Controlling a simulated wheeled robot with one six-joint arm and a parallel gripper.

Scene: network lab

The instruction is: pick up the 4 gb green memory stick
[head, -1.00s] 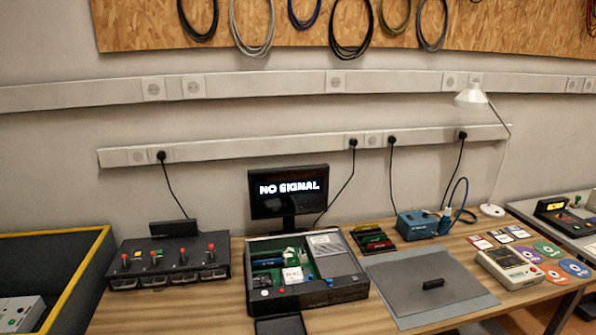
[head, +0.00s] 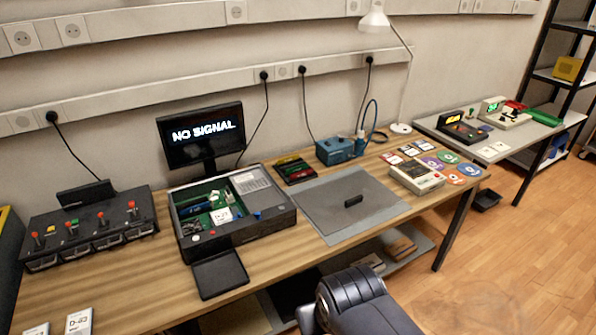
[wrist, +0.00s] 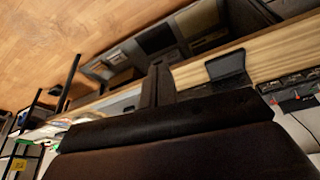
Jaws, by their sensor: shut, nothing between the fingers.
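Memory sticks lie in a small dark tray (head: 284,181) at the back of the bench in the head view. I see a red stick (head: 293,168) and green ones, one of them a green stick (head: 299,176) at the near side. Their size labels are too small to read. My gripper (wrist: 157,84) shows in the wrist view with its two dark fingers together and nothing between them. It is well away from the tray. In the head view only part of my arm shows at the bottom edge.
An open computer case (head: 240,233) stands left of a grey mat (head: 335,222) that bears a small black block (head: 353,201). A blue box (head: 336,151), a lamp (head: 374,20) and a beige meter (head: 416,178) stand nearby. Switch box (head: 90,228) is at left.

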